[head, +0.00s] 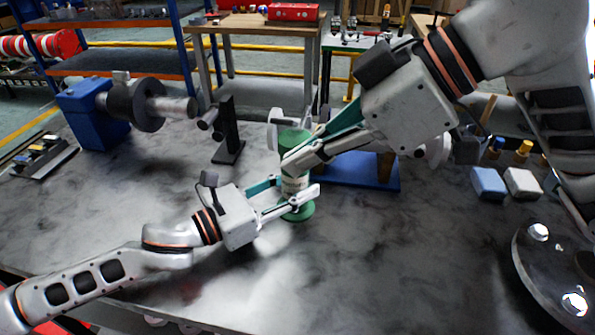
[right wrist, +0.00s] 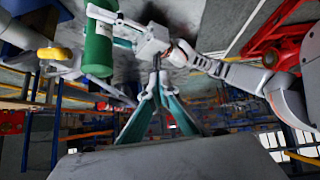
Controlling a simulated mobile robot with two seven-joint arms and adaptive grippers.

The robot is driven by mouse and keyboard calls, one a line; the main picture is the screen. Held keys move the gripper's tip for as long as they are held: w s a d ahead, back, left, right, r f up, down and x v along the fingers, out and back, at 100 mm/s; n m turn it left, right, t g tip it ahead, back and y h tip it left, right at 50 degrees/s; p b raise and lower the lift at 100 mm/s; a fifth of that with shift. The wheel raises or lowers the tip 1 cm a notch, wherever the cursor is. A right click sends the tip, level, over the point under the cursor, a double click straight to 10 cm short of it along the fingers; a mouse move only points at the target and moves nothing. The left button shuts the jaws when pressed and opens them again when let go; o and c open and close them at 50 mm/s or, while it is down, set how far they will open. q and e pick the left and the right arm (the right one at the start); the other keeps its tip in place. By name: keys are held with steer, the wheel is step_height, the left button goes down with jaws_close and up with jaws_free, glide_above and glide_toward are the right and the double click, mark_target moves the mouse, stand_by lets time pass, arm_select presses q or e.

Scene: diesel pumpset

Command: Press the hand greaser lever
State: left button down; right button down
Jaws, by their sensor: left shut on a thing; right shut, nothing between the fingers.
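The hand greaser is a green upright cylinder (head: 292,140) with a pale label band and a round green foot (head: 300,213) on the dark table. My left gripper (head: 297,192) is shut on its lower body. My right gripper (head: 287,164) reaches in from the upper right, fingers shut and empty, in front of the cylinder; contact is unclear. Pale thin parts (head: 308,108) rise at the greaser's top; which is the lever is hard to tell. In the right wrist view the greaser (right wrist: 98,52) is left of my right fingertips (right wrist: 157,65), with my left gripper (right wrist: 155,43) beyond.
A blue motor-like unit with a round flange (head: 146,103) stands at the left, and a black bracket (head: 229,130) behind. A blue plate (head: 355,170) lies behind my right gripper. Blue and white blocks (head: 489,183) and a dark disc (head: 548,275) are at right. The front table is clear.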

steer(key=s+v, duration=0.1)
steer(key=v, duration=0.7)
steer(key=shift+s+d, duration=0.15)
steer(key=shift+d, duration=0.05)
steer(key=shift+r, duration=0.15)
arm_select(q)
steer(key=c, duration=1.3)
jaws_free()
